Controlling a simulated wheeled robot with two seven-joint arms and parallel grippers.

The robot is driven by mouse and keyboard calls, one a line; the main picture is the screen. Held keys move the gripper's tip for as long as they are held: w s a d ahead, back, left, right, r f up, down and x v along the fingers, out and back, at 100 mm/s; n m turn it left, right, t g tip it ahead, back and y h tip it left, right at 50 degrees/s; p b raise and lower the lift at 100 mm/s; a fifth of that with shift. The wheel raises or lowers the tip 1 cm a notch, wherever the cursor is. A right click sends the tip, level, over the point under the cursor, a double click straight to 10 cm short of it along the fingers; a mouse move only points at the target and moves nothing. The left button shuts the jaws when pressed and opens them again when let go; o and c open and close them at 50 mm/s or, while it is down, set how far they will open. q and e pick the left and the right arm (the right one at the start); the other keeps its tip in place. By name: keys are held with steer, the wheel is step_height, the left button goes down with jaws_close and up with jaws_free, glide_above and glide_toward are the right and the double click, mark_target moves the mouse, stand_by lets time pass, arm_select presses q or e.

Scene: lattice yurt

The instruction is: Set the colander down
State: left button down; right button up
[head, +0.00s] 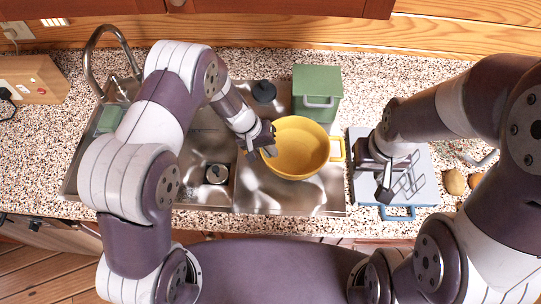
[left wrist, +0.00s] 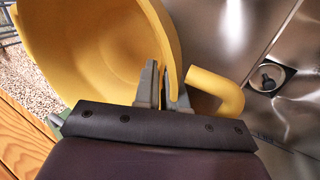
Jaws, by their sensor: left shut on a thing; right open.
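The yellow colander (head: 302,150) is a round bowl with a loop handle on each side. It is over the right part of the steel sink (head: 262,203), and I cannot tell whether it touches the steel below. My left gripper (head: 262,147) is shut on its left rim. In the left wrist view my left fingertips (left wrist: 168,88) straddle the wall of the colander (left wrist: 95,45), beside its near handle. My right gripper (head: 380,183) is open and empty, above a grey board with a blue handle (head: 420,190).
A drain (head: 216,174) shows in the left basin. Brown, potato-like items (head: 455,182) lie at the right. The speckled counter (head: 240,218) has a narrow clear front strip.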

arm_select(q)
step_height(320, 180, down, 4)
steer(key=shift+s+a+f+b, duration=0.1)
steer(key=shift+a+b, duration=0.05)
steer(key=shift+b, duration=0.95)
steer(key=shift+r, duration=0.2)
steer(key=shift+f, duration=0.2)
steer(key=c, duration=1.2)
jaws_free()
